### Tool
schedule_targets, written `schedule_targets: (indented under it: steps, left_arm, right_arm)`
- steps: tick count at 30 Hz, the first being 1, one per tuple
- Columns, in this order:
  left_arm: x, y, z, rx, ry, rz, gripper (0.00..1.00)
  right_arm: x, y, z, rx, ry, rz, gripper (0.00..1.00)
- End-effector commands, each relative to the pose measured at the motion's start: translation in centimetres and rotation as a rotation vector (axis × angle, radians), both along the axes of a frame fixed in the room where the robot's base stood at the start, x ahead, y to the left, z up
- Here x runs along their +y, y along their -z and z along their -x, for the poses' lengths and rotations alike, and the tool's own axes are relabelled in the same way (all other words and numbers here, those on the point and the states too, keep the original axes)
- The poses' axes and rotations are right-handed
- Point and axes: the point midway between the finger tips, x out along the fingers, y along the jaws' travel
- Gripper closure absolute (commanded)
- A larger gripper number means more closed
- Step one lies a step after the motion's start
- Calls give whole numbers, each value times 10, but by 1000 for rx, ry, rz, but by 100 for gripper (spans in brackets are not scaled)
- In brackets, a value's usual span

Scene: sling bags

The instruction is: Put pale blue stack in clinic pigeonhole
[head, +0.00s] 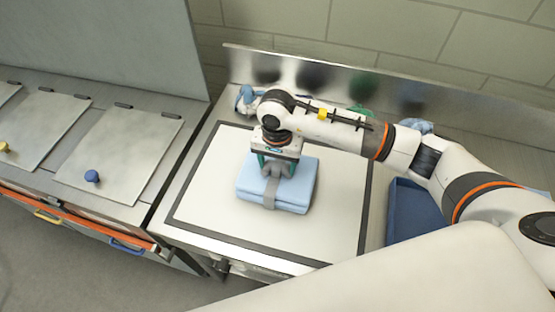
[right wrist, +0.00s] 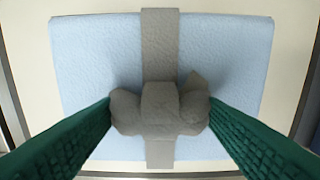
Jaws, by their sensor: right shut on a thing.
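The pale blue stack (head: 298,190) lies flat on a white, dark-edged mat on the steel counter. A grey band with a knot on top wraps it. In the right wrist view the stack (right wrist: 90,70) fills most of the picture, with the grey knot (right wrist: 160,108) between the fingers. My right gripper (head: 274,168) is above the stack, pointing down, its green fingers (right wrist: 160,112) shut on the knot. No clinic pigeonhole can be made out. My left gripper is not in view.
The white mat (head: 210,195) is otherwise bare. A dark blue bin (head: 412,215) stands to its right. Lidded steel units with a blue knob (head: 92,175) and a yellow knob (head: 4,146) are at left. A raised steel backsplash (head: 310,75) runs behind the counter.

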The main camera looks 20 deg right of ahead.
Motion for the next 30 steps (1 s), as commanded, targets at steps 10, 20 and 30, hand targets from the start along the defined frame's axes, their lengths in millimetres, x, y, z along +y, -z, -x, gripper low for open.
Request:
schedule_targets:
  steps: [10,20,30]
  left_arm:
    - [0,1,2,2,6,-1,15]
    - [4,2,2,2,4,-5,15]
    - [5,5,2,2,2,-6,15]
  right_arm:
    - [0,4,-1,-5,0,0,100]
    - [0,6,0,-2,0,0,15]
    - [0,-6,-2,-6,-2,-2,15]
